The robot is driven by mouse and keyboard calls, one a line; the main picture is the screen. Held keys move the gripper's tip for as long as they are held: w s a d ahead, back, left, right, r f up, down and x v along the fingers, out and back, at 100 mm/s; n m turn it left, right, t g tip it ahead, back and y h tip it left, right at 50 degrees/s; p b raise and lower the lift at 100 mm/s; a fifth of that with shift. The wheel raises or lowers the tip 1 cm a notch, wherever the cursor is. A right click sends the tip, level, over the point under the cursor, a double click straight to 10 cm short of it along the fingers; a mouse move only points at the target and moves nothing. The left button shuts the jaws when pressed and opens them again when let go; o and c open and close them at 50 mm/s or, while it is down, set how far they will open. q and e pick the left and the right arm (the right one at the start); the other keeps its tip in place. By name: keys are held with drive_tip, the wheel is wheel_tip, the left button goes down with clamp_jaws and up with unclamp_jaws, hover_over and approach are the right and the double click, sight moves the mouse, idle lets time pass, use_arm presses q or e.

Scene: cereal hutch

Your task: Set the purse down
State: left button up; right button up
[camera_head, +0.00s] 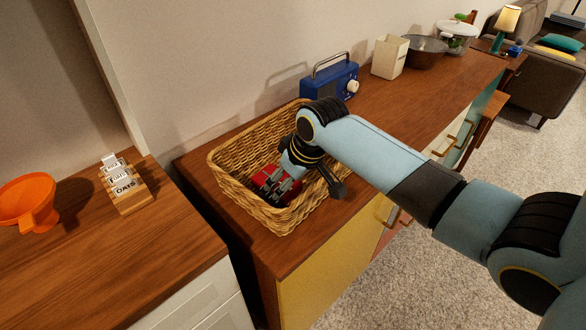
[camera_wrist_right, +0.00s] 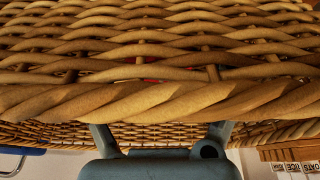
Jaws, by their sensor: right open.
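A red item, which looks like the purse (camera_head: 264,179), lies low inside the wicker basket (camera_head: 236,165) on the wooden sideboard. My right gripper (camera_head: 286,188) is open and reaches down into the basket, right at the red item. The gripper covers part of the item, and I cannot tell whether they touch. In the right wrist view, the basket's woven wall and rim (camera_wrist_right: 150,100) fill most of the picture, with the gripper's fingers (camera_wrist_right: 160,132) at the bottom. Only slivers of red show through the weave there. My left gripper is not in view.
A blue radio (camera_head: 330,82) stands behind the basket, with a cream container (camera_head: 388,57) and a dark bowl (camera_head: 426,52) farther along. The sideboard's middle right is clear.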

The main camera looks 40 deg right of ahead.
drive_tip(key=p+v, duration=0.1)
drive_tip(key=v, duration=1)
